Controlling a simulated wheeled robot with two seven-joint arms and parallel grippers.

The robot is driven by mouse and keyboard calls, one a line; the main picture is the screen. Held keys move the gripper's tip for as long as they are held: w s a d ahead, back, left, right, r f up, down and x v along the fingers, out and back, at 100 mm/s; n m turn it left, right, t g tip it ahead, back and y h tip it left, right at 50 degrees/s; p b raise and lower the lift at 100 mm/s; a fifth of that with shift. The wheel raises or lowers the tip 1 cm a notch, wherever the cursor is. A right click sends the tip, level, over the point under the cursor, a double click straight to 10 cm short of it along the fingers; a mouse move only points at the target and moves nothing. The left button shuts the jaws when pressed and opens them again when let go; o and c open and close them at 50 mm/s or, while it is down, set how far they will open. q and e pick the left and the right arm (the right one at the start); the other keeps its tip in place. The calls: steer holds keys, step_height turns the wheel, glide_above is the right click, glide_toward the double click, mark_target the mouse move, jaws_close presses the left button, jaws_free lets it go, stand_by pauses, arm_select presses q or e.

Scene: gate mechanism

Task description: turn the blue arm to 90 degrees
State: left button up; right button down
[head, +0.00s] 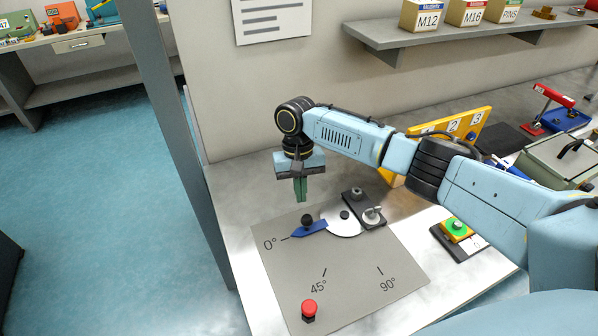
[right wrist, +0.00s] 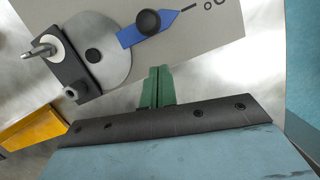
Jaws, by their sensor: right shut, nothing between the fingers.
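The blue arm (head: 308,229) is a flat pointer with a black knob (head: 307,219), and its tip points at the 0° mark on the grey plate (head: 350,268). It is joined to a pale round disc (head: 343,222). In the right wrist view the blue arm (right wrist: 160,25) shows at the top with its knob (right wrist: 148,22). My right gripper (head: 300,197) is shut and empty, pointing down above and behind the blue arm, apart from it. Its green fingers (right wrist: 158,86) also show in the right wrist view. My left gripper is not in view.
A dark block with a metal lever (head: 373,215) stands behind the disc. A red button (head: 309,309) stands near the 45° mark. A green button on a yellow box (head: 457,229) sits to the right. The plate between the 45° and 90° marks is clear.

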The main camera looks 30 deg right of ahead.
steer(key=shift+s+a, duration=0.15)
steer(key=shift+s, duration=0.75)
steer(key=shift+s+a+f+p, duration=0.2)
steer(key=shift+s+p, duration=0.1)
steer(key=shift+s, duration=0.25)
steer(key=shift+r, duration=0.1)
